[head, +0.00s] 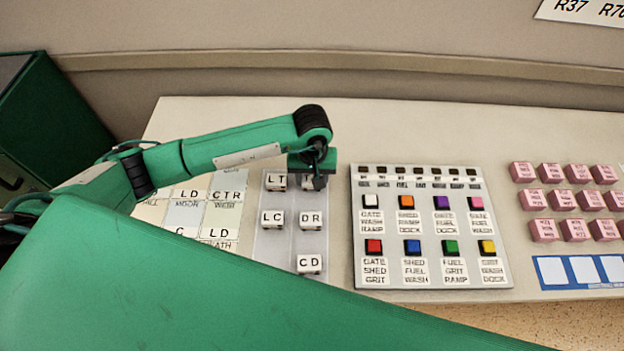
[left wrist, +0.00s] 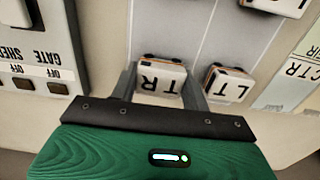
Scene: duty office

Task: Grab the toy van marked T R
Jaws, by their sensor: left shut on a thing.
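The toy van marked T R (left wrist: 160,82) is a small white block-like van with an orange edge, upside down in the left wrist view. My left gripper (left wrist: 161,73) has a finger on each side of it and is shut on it. In the head view my left gripper (head: 314,180) covers most of this van, at the top right of a grey strip (head: 290,242). I cannot tell whether the van is lifted off the strip. My right gripper is not in view.
The van marked L T (head: 276,181) stands close beside the gripper; it also shows in the left wrist view (left wrist: 231,86). Vans L C (head: 271,218), D R (head: 311,219) and C D (head: 309,264) stand nearer. A button panel (head: 346,270) lies right, pink blocks (head: 563,200) beyond.

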